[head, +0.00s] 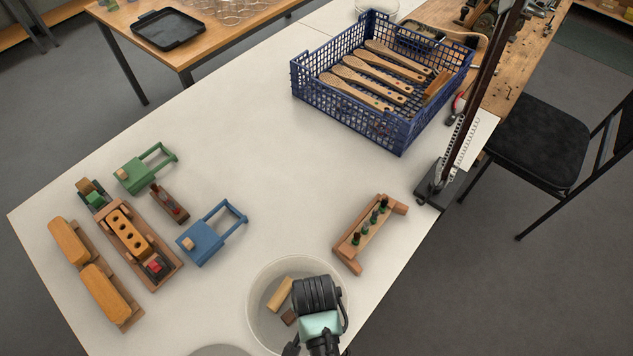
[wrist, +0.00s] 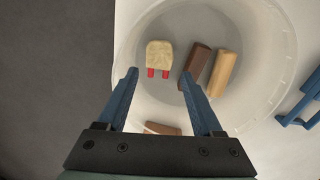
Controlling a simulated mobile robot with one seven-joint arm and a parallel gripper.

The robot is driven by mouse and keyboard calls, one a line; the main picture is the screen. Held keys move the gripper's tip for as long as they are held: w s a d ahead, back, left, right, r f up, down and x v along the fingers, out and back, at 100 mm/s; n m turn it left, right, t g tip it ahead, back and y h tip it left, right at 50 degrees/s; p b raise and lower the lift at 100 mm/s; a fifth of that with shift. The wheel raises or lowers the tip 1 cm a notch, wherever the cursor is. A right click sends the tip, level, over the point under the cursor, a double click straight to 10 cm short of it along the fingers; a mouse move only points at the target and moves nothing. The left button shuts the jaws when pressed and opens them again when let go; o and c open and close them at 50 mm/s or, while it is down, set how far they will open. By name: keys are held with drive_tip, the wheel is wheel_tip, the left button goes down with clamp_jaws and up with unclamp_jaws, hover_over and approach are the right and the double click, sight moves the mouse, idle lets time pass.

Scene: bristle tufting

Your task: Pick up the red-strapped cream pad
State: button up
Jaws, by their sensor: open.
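The cream pad (wrist: 159,53) with two short red straps lies in a pale round bowl (wrist: 275,110), at the upper middle of the wrist view. My gripper (wrist: 159,72) is open and empty. Its blue fingertips appear left and right of the strap end in the picture; the height gap to the pad cannot be told. In the head view the bowl (head: 258,312) stands at the near edge of the white table, with my arm over it. The pad is not visible there, apparently hidden by my arm.
A brown block (wrist: 196,66) and a tan block (wrist: 223,73) lie right of the pad in the bowl. Another brown piece (wrist: 162,128) shows between my fingers. A wooden rack (head: 346,257) and blue frame (head: 195,246) stand near the bowl. The table's middle is clear.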

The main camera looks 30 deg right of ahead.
drive_tip(key=shift+w+d+f, duration=0.1)
drive_tip(key=shift+d+f, duration=0.05)
drive_tip(key=shift+f, duration=1.5)
drive_tip(key=shift+d+f, duration=0.1)
drive_tip(key=shift+f, duration=1.5)
clamp_jaws()
drive_tip(key=shift+r, duration=0.1)
